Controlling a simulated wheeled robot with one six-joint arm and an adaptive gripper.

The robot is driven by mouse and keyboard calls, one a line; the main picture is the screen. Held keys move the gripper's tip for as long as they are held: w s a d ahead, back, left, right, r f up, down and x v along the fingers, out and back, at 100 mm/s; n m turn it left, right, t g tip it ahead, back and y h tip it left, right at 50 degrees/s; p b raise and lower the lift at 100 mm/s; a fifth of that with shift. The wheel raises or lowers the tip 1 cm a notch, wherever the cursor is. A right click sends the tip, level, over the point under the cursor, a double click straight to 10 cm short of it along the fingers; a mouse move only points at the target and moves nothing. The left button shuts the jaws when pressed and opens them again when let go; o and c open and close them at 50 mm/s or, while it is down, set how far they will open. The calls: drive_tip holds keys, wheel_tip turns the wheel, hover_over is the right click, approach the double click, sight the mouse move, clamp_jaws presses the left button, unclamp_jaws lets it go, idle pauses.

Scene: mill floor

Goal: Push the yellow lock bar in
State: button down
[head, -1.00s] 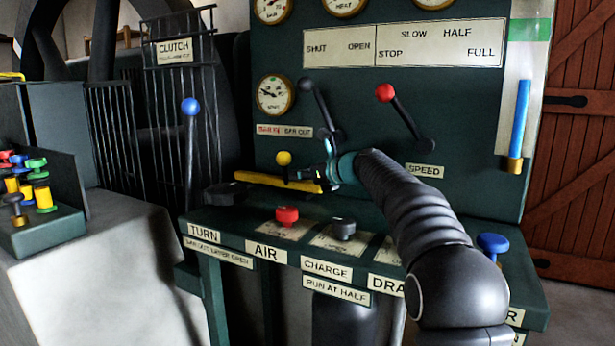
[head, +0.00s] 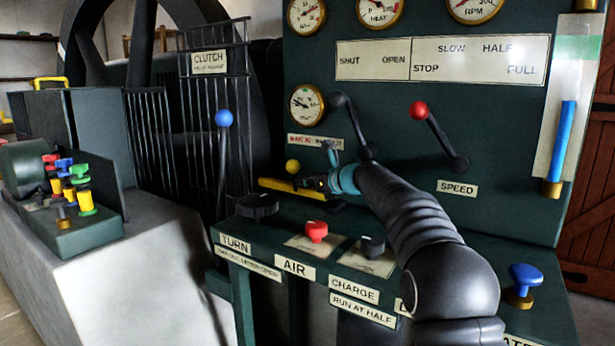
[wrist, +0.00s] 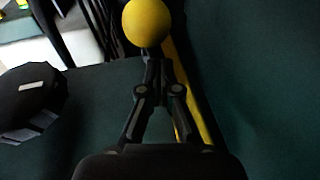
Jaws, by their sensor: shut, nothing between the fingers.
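The yellow lock bar (head: 276,185) lies along the foot of the green panel, behind the bench top. Its yellow ball knob (head: 293,166) stands up from it. My gripper (head: 314,183) is just right of the knob and hides the bar's right part. In the wrist view the shut, empty fingers (wrist: 153,62) point at the underside of the ball (wrist: 146,22), and the bar (wrist: 190,105) runs beside them on the right. Whether the fingertips touch the knob or its stem cannot be told.
A black handwheel (head: 258,205) sits left of the bar. A blue-knobbed lever (head: 223,118) stands beyond it. A red knob (head: 316,231) and a black knob (head: 373,246) stand on the bench below my arm. A red-knobbed lever (head: 419,111) is above it.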

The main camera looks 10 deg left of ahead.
drive_tip(key=shift+a+r, duration=0.15)
drive_tip(key=shift+a, duration=0.05)
drive_tip(key=shift+s+d+b, duration=0.3)
drive_tip(key=shift+s+b, duration=0.05)
drive_tip(key=shift+s, duration=0.05)
drive_tip(key=d, duration=0.1)
drive_tip(key=s+d+b, duration=0.1)
drive_tip(key=d, duration=0.1)
drive_tip(key=shift+s+f, duration=0.25)
drive_tip(key=shift+f, duration=0.1)
drive_tip(key=v, duration=1)
drive_tip(key=shift+r+b, duration=0.1)
drive_tip(key=shift+b, duration=0.25)
